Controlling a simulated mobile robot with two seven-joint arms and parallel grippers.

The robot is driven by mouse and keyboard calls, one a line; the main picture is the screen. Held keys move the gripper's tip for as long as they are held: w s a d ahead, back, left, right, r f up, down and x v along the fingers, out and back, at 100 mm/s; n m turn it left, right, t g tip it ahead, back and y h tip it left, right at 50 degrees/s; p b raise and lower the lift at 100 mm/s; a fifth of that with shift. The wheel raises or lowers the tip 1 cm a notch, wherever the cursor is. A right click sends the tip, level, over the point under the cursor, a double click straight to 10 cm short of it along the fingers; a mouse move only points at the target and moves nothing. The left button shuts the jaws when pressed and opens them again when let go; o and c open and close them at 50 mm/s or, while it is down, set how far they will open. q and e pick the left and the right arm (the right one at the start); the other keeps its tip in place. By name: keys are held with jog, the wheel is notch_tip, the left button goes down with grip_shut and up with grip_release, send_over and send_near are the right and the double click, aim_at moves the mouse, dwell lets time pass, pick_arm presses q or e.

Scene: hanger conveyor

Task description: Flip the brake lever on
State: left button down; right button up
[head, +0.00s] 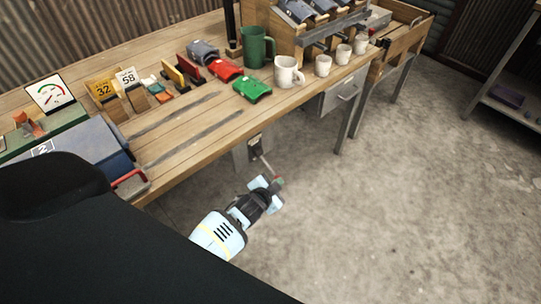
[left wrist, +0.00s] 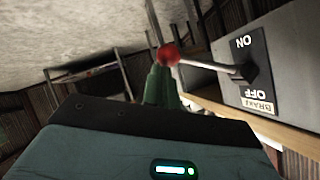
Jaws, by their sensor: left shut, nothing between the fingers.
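The brake lever is a thin metal rod (left wrist: 212,66) with a red knob (left wrist: 168,55). It rises from a black plate (left wrist: 252,68) marked ON, OFF and BRAKE. In the left wrist view the rod points left from the plate; I cannot tell for sure which setting it is in. In the head view the lever (head: 265,163) slants down from the plate below the bench's front edge. My left gripper (head: 271,187) is shut and empty, close to the knob. In the left wrist view its green fingers (left wrist: 160,87) are just below the knob; contact is unclear. My right gripper is out of view.
The wooden workbench (head: 190,133) runs above the lever, with mugs (head: 288,72), a green pouch (head: 252,89) and a red-handled grey box (head: 80,150) on it. A drawer (head: 342,92) hangs under it to the right. The concrete floor (head: 390,210) is clear.

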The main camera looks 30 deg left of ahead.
pick_arm(q)
jog(key=shift+f, duration=0.4)
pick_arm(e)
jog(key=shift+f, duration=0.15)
pick_arm(q)
jog(key=shift+a+f, duration=0.1)
jog(key=shift+f, duration=0.05)
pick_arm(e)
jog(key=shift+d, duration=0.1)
